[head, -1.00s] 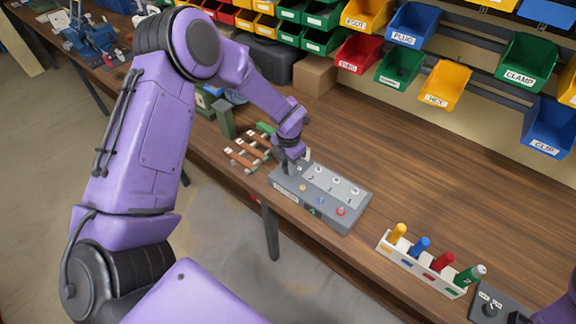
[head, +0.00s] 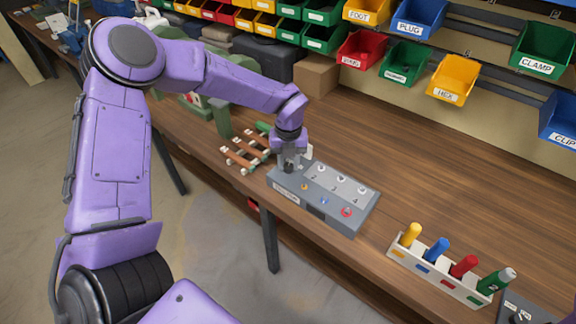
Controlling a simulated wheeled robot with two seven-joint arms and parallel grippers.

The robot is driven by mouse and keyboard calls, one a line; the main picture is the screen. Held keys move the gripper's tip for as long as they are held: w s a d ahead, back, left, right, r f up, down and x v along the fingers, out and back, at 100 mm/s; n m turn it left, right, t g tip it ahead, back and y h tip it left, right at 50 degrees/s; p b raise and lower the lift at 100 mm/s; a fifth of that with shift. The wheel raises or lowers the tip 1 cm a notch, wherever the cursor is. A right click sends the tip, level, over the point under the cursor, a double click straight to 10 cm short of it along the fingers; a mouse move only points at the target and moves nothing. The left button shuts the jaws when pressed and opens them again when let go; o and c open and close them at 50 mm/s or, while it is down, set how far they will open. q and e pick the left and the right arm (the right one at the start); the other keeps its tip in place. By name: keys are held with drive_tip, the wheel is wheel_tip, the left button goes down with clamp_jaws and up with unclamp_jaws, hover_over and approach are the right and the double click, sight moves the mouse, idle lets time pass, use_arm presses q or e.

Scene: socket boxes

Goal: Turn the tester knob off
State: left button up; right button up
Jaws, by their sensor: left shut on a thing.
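The dark tester box (head: 532,314) is at the bottom right, cut by the frame edge. Its black knob (head: 519,316) shows only partly, and I cannot tell its setting. My left gripper (head: 289,166) points down at the left end of a grey socket box (head: 330,208). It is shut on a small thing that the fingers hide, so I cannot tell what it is. The box top has round sockets, with numbers beside them, to the right of the gripper. My right gripper is not in view.
A white rack (head: 436,272) with yellow, blue, red and green handles stands between the socket box and the tester. Brown and white parts (head: 246,150) lie left of the box. Labelled bins (head: 454,78) hang behind. The middle of the bench (head: 430,170) is clear.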

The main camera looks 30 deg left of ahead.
sight(288, 165)
use_arm(q)
drive_tip(key=shift+n+b, duration=0.3)
drive_tip(key=shift+n, duration=0.2)
drive_tip(key=o, duration=1.1)
drive_tip(key=shift+c, duration=0.2)
wheel_tip(288, 165, up, 11)
drive_tip(key=b, duration=0.1)
drive_tip(key=shift+f+b, duration=0.2)
drive_tip(key=shift+b, duration=0.1)
